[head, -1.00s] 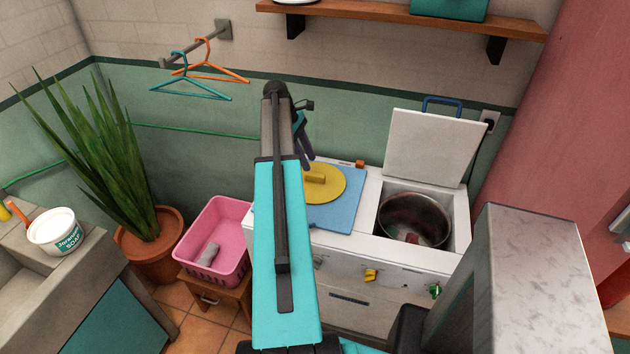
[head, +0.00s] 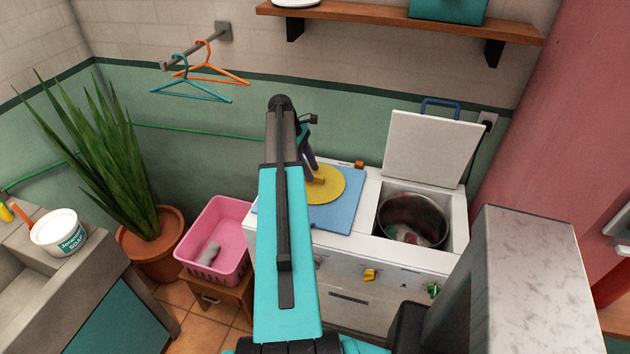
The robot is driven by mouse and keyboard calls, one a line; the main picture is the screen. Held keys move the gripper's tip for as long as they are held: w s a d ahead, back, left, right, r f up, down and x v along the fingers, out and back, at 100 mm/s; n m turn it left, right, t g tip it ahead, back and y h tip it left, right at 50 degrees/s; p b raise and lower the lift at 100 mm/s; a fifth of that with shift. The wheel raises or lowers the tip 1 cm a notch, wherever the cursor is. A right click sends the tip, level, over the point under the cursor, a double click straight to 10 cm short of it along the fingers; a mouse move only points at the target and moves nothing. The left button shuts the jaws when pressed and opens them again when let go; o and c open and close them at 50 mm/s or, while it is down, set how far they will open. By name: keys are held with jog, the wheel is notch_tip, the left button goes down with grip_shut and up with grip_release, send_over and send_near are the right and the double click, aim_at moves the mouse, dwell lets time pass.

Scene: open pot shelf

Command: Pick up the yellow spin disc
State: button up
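The yellow spin disc (head: 332,190) lies flat on a blue lid on the left part of the white washing machine, with a raised grip bar across its top. My gripper (head: 313,175) is at the disc's left rear side, its dark fingers pointing down close to the grip bar. My arm hides part of the gripper and the left of the lid. I cannot tell whether the fingers touch the bar, or whether they are open or shut.
The blue lid (head: 343,215) bears the disc. To its right is an open tub (head: 413,213) with a raised white lid (head: 432,148). A pink basket (head: 216,232) stands left of the machine. A grey block (head: 522,270) rises at front right.

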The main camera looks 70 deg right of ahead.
jog(key=shift+x, duration=1.15)
grip_shut()
